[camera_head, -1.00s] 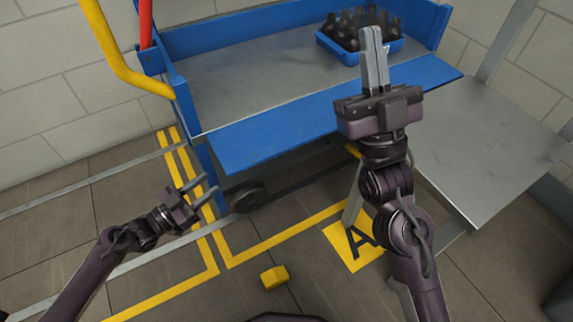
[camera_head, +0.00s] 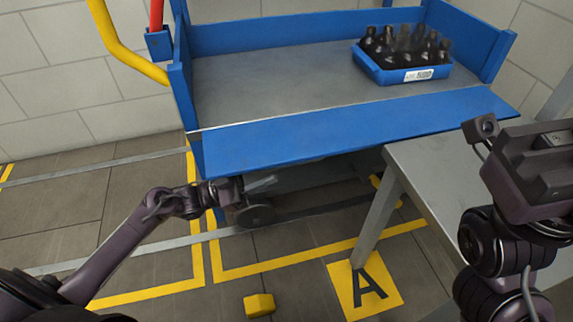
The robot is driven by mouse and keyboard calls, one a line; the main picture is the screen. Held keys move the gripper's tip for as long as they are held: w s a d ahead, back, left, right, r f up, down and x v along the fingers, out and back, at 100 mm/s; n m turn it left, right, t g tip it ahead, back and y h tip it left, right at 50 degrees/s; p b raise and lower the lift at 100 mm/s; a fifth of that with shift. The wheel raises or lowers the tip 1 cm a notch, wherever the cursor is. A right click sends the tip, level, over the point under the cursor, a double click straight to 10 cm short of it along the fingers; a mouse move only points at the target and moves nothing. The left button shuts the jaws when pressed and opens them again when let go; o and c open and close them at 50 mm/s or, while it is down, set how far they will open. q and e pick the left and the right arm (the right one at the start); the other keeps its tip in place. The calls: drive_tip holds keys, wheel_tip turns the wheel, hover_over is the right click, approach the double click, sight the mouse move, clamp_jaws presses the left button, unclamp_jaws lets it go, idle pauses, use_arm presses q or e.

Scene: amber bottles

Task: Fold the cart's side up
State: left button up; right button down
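The blue cart (camera_head: 290,37) stands against the wall. Its near side panel (camera_head: 350,126) is folded down and sticks out toward me, roughly level with the grey cart bed (camera_head: 270,88). My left gripper (camera_head: 262,184) is low, just below the panel's left part and near a cart wheel. Its fingers point right; whether they are parted is hard to tell, and I cannot tell if they touch the panel. My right gripper (camera_head: 540,165) is at the right edge, above the grey table; its fingers are out of the frame.
A blue crate (camera_head: 407,76) of amber bottles (camera_head: 404,45) sits on the cart bed at the right. A grey table (camera_head: 460,180) stands close to the panel's right end. A yellow handle (camera_head: 125,50) rises at the cart's left. A yellow block (camera_head: 259,305) lies on the floor.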

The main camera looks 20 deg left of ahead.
sight(281, 165)
use_arm(q)
drive_tip(key=shift+b+x, duration=0.4)
drive_tip(key=shift+x, duration=1.95)
drive_tip(key=shift+c, duration=0.4)
clamp_jaws()
